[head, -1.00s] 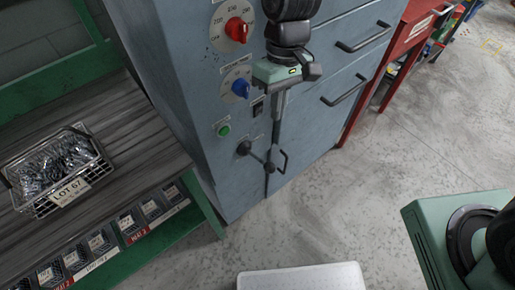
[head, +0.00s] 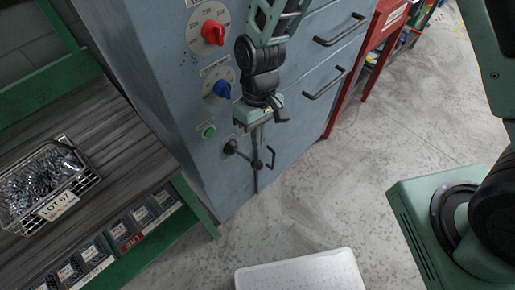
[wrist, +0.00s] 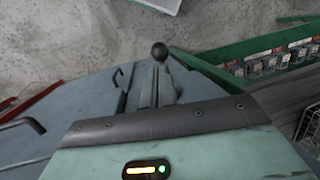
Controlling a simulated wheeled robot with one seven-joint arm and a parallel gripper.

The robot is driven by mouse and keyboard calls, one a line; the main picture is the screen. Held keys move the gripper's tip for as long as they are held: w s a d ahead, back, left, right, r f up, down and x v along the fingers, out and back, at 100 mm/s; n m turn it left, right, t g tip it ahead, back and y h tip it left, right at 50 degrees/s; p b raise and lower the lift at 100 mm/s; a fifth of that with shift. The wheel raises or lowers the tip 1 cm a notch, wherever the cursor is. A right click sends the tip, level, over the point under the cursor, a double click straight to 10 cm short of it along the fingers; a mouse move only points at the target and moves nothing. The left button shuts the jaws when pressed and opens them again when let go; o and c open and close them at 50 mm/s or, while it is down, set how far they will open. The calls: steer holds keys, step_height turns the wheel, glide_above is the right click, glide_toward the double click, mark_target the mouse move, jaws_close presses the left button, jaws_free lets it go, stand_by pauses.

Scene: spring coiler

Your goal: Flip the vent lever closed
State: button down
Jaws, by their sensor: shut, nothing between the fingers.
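The vent lever (head: 231,147) is a black round knob with a thin dark rod slanting down to the right, low on the front of the blue-grey cabinet. In the wrist view, a black ball knob (wrist: 160,50) shows just beyond the fingertips. My gripper (head: 257,148) points down in front of the cabinet, its grey fingers shut and empty. The fingertips are just right of the black knob, close to the rod. They also show in the wrist view (wrist: 155,85), over the knob's stem. I cannot tell whether they touch the lever.
Above the lever are a green button (head: 208,132), a blue dial (head: 221,89) and a red dial (head: 213,33). Drawer handles (head: 323,83) stick out at right. A green-framed bench with a wire basket (head: 45,185) stands at left.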

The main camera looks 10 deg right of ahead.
mark_target(257, 160)
steer(key=shift+p+x, duration=0.45)
steer(key=shift+x, duration=2.05)
steer(key=shift+f, duration=0.15)
